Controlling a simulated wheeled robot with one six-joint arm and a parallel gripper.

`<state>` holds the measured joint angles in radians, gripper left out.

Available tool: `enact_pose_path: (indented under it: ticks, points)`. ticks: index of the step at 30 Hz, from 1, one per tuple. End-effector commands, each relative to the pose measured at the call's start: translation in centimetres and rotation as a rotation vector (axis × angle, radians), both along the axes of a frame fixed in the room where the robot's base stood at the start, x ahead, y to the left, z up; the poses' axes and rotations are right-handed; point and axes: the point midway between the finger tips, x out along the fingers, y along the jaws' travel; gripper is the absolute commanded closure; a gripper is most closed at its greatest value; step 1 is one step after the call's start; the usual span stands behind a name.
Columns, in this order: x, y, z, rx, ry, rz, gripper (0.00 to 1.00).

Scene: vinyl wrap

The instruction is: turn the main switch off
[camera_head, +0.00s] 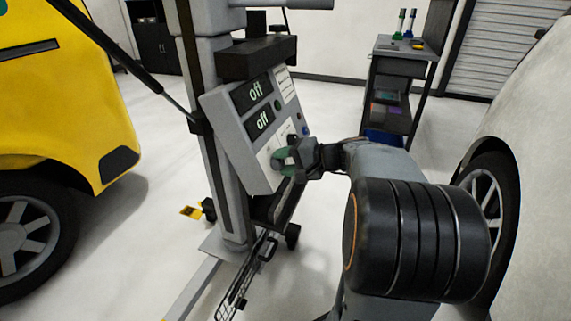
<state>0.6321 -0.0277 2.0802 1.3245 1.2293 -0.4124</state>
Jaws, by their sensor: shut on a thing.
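The grey control panel (229,128) is tilted and mounted on a grey upright post. Two dark displays on it both read "off": the upper display (250,92) and the lower display (260,121). My gripper (285,160) is at the lower right part of the panel face, shut on a green round knob-like part (280,162). I take this part to be the main switch, but the fingers cover much of it and its pointer cannot be read. A blue button (305,131) shows on the panel's right edge, just above my gripper.
A yellow vehicle (60,100) stands at left and a pale vehicle (535,110) at right. A dark tool cart (405,68) with bottles stands behind. Floor between panel and cart is clear.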

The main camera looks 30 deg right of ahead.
Motion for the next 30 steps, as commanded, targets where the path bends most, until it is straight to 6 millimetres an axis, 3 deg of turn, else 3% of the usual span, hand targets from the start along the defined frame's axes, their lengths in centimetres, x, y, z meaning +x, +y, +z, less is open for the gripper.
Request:
enact_pose_path:
  ticks: [8,9,16,25,30]
  points:
    - [0.0,0.0,0.0,-0.002,-0.001,0.001,0.81]
    - [0.0,0.0,0.0,-0.002,-0.001,0.001,0.55]
    - [0.0,0.0,0.0,-0.001,-0.001,0.000,0.33]
    - [-0.2,-0.2,0.1,0.000,0.000,-0.001,0.32]
    - [-1.6,-1.5,1.1,0.000,0.000,-0.004,0.32]
